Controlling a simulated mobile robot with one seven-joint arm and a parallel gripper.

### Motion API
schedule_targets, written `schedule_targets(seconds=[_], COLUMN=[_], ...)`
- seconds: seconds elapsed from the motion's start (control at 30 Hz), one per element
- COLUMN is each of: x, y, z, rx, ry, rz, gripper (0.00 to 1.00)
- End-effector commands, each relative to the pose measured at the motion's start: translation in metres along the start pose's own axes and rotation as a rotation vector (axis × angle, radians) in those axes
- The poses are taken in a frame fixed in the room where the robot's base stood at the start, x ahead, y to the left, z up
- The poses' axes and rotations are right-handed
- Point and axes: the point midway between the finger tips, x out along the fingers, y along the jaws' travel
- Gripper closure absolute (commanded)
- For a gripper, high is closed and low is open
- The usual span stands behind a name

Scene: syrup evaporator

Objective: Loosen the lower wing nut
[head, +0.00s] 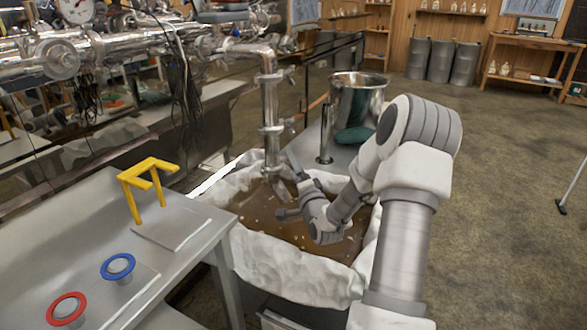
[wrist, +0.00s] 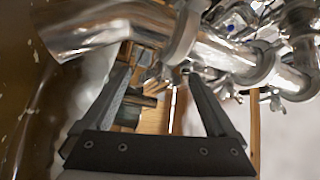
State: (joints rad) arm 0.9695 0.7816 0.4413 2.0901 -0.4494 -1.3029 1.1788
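A vertical steel pipe (head: 270,105) carries clamps and ends in a bent spout above the lined bin. Small wing-like parts stick out to the right of its upper clamp (head: 268,77) and the clamp below it (head: 271,129). I cannot tell for sure which part is the lower wing nut. My gripper (head: 285,186) is open beside the pipe's low end. In the wrist view, the gripper (wrist: 157,74) has its fingers spread below a clamp ring (wrist: 182,36) and the spout (wrist: 110,30). Small metal parts show between the fingertips; contact is unclear.
A bin with a white liner (head: 290,275) holds brown liquid under my gripper. A grey table (head: 190,265) at the left bears a yellow stand (head: 146,182), a blue ring (head: 118,266) and a red ring (head: 67,308). A steel pot (head: 358,98) stands behind.

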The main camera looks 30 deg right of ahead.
Motion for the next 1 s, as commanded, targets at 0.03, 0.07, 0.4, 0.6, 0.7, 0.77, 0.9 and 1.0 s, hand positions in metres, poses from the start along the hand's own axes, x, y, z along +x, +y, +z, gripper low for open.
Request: schedule_targets(seconds=[0.03,0.07,0.4,0.6,0.7,0.77,0.9,1.0], x=[-0.0001,-0.0002,-0.0004,-0.0006,-0.0007,-0.0008,-0.0007,0.0], y=[0.0,0.0001,0.0001,0.0022,0.005,0.0065,0.008,0.0064], z=[0.0,-0.0001,-0.0001,0.0003,0.0009,0.0012,0.0009,0.0005], rx=[0.0,0.0,0.0,-0.012,-0.047,-0.078,-0.173,-0.266], ry=[0.0,0.0,0.0,0.0,0.0,0.0,0.0,0.0], rz=[0.0,0.0,0.0,-0.007,-0.029,-0.049,-0.105,-0.161], gripper=[0.14,0.2,0.81,0.92,0.92,0.92,0.92,0.92])
